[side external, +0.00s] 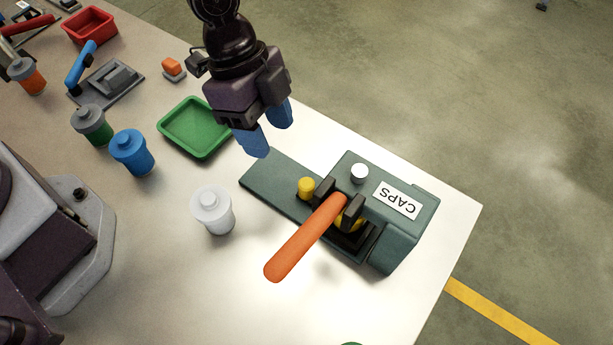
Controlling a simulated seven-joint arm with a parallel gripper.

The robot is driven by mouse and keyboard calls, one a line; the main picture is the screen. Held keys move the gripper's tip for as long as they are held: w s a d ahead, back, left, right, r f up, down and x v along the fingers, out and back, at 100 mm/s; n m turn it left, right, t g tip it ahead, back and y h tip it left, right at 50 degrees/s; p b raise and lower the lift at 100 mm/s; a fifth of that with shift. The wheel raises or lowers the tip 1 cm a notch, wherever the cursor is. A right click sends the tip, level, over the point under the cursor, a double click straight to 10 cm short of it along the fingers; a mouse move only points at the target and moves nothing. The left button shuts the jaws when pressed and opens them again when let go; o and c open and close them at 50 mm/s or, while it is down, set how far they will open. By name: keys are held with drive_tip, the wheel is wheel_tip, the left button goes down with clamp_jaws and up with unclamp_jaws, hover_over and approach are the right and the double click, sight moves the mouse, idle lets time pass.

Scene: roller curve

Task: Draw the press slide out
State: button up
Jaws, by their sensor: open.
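The press (412,232) is a dark green block with a "CAPS" label, standing near the table's right corner. A flat green plate (268,178) extends from it to the upper left. A yellow knob (306,188) stands on this plate beside the press; I cannot tell whether the slide is the plate or a part under the knob. An orange lever (300,242) reaches from dark brackets toward the lower left, partly covering another yellow part. My gripper (268,137) has blue fingers, apart and empty, above and beyond the plate's far left end, clear of the knob.
A white jar (212,210) stands left of the plate. A green tray (190,128), a blue jar (132,152) and a green jar (92,125) are farther left. A grey fixture with a blue lever (80,64) lies beyond. The table's edge runs close behind the press.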

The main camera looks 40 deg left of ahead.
sight(305, 182)
drive_tip(key=shift+m+t, duration=0.4)
drive_tip(key=shift+m, duration=0.5)
drive_tip(key=x, duration=0.4)
drive_tip(key=w+x, duration=0.1)
drive_tip(key=x, duration=0.3)
drive_tip(key=d+x, duration=0.1)
drive_tip(key=x, duration=0.3)
drive_tip(key=shift+w+d, duration=0.1)
drive_tip(key=shift+w, duration=0.05)
clamp_jaws()
